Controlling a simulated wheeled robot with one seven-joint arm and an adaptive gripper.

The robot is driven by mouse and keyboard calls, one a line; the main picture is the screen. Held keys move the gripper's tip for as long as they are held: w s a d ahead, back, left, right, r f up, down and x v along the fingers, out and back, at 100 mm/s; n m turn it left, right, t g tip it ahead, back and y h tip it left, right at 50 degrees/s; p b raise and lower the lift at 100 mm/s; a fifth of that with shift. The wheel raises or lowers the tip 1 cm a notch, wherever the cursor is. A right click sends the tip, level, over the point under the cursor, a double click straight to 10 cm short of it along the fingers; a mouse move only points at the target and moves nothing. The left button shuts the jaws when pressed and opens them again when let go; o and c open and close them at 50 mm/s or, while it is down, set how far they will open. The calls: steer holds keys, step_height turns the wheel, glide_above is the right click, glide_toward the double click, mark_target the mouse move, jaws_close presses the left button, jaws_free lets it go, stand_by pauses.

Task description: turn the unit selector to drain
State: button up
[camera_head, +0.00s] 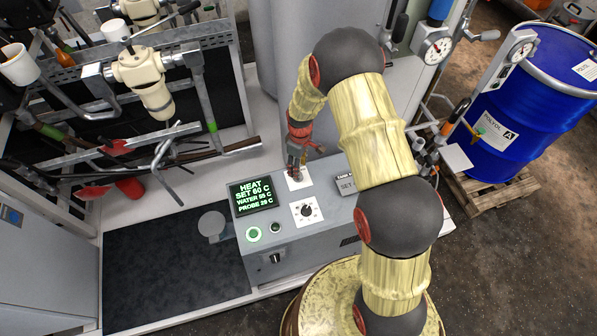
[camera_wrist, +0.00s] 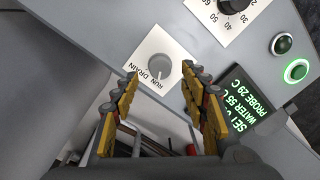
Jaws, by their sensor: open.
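The unit selector (camera_wrist: 160,67) is a round grey knob on a white plate marked RUN and DRAIN. Which word it points to I cannot clearly tell. In the head view its white plate (camera_head: 299,181) shows at the back of the grey control unit (camera_head: 335,228), with the knob mostly hidden by my gripper (camera_head: 296,160). In the wrist view my gripper (camera_wrist: 161,76) is open, with one yellow-padded finger on each side of the knob in the picture. The jaws hold nothing. Whether the fingertips reach down to the knob's height is unclear.
On the unit are a lit display (camera_head: 255,196) reading HEAT SET 60 C, a numbered dial (camera_head: 306,210), and a glowing green button (camera_head: 253,234). A pipe rack (camera_head: 150,80) stands at left. A blue drum (camera_head: 530,95) stands on a pallet at right.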

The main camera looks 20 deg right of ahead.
steer(key=shift+a+f, duration=0.1)
steer(key=shift+f, duration=2.2)
steer(key=c, duration=0.3)
steer(key=c, duration=0.8)
jaws_close()
